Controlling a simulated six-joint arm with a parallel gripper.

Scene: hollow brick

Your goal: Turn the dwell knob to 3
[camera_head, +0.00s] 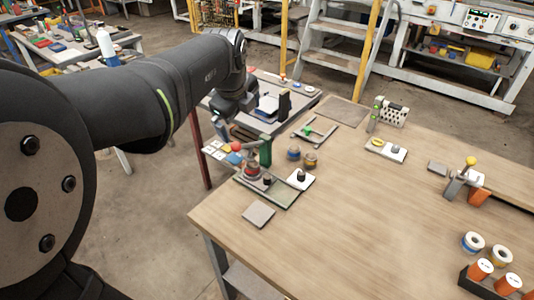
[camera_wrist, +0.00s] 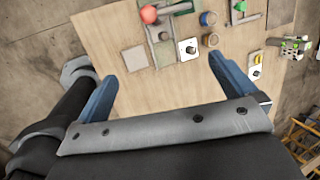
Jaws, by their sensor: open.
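A small white plate with a dark knob (camera_head: 300,177) lies on the wooden table, right of the green-post fixture. It also shows in the wrist view (camera_wrist: 189,48), beyond and between my fingertips. A second white plate with a grey knob and a yellow part (camera_head: 387,149) lies farther right; it shows in the wrist view (camera_wrist: 256,66) too. I cannot read any label, so which one is the dwell knob, and its setting, cannot be told. My gripper (camera_wrist: 160,68) is open and empty, its blue fingers wide apart, above the table and apart from both plates.
A fixture with a green post (camera_head: 265,150) and a red ball stands by the dark-knob plate. Two small round spools (camera_head: 310,160) are behind it. A grey square (camera_head: 258,214) lies in front. Orange cylinders (camera_head: 481,269) stand front right. The table's middle is clear.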

